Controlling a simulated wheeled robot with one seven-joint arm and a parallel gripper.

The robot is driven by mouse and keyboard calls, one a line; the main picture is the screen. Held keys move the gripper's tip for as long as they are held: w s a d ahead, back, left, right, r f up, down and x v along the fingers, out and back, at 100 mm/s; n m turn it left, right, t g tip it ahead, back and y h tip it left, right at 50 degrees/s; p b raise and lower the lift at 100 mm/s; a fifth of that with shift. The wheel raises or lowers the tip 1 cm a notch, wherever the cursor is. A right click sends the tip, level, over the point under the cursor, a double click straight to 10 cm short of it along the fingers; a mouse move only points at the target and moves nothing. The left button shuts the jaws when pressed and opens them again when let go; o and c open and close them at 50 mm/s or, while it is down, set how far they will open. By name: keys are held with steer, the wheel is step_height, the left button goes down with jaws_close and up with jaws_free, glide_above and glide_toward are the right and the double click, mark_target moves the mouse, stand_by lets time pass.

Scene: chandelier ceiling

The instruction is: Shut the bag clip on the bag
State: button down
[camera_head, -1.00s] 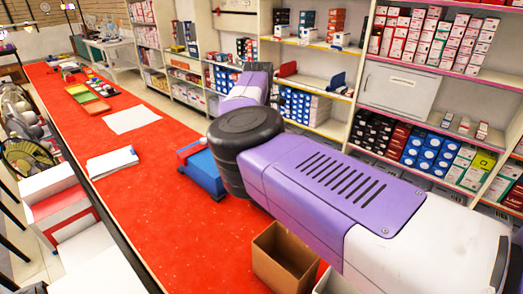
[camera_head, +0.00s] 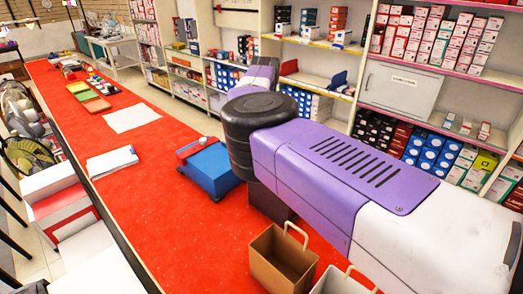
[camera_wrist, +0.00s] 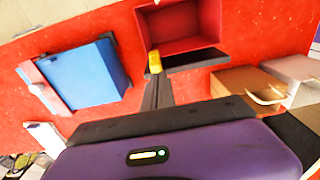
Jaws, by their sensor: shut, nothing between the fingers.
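A brown paper bag (camera_head: 283,262) with a handle stands open on the red counter (camera_head: 150,215). It also shows at the right of the wrist view (camera_wrist: 232,79). A white bag (camera_head: 340,283) with a handle stands beside it, partly cut off. I cannot make out a separate bag clip. A blue block with a red part along one side (camera_head: 212,170) lies on the counter; it is at the left of the wrist view (camera_wrist: 90,75). My gripper (camera_wrist: 155,66), dark with a yellow tip, is shut and empty, between the blue block and the brown bag in the picture.
An open red-lined box (camera_wrist: 180,27) lies just beyond my fingertips in the wrist view. White papers (camera_head: 112,161) and a white sheet (camera_head: 132,117) lie farther along the counter. Stocked shelves (camera_head: 425,80) stand behind.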

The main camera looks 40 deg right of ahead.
stand_by(0.3)
step_height(320, 180, up, 8)
steer(key=b, duration=0.1)
steer(key=shift+d+b, duration=0.2)
steer(key=shift+b, duration=0.2)
